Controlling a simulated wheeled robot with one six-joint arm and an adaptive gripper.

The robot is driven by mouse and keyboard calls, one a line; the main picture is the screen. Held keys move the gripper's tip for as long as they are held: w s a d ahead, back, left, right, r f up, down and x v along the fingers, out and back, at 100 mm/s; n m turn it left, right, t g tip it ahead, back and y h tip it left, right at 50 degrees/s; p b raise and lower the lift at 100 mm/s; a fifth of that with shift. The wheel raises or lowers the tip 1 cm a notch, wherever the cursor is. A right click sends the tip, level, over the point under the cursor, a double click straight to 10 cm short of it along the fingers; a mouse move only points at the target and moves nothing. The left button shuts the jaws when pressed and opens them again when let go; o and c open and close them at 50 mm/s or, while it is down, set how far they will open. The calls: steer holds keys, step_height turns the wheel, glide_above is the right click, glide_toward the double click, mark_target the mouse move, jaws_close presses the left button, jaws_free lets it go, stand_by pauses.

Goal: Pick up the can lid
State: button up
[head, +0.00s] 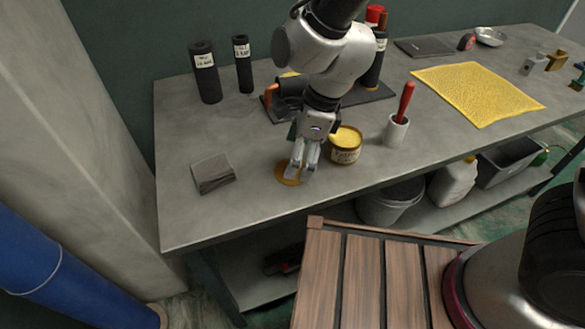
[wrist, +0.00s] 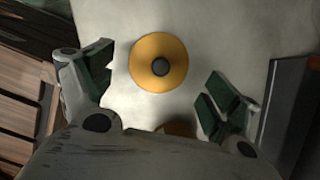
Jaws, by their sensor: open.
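The can lid (wrist: 144,75) is a flat, round, orange-gold disc with a dark grey knob at its centre. In the wrist view it lies on the grey bench, between and a little beyond my open fingers. In the head view the lid (head: 287,173) lies near the bench's front edge, partly hidden by my gripper (head: 299,174). My gripper (wrist: 155,90) points down over it, open and holding nothing. The open can (head: 345,146), with yellow contents and a label, stands just right of my gripper.
A grey block (head: 213,174) sits to the left of the lid. A white cup (head: 396,131) with a red-handled tool stands right of the can. A yellow cloth (head: 478,92) lies farther right. Black cylinders (head: 206,75) stand at the back left. The bench's front left is clear.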

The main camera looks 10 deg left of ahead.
mark_target(280, 169)
steer(key=x, duration=0.2)
steer(key=shift+f, duration=0.35)
steer(key=c, duration=1.2)
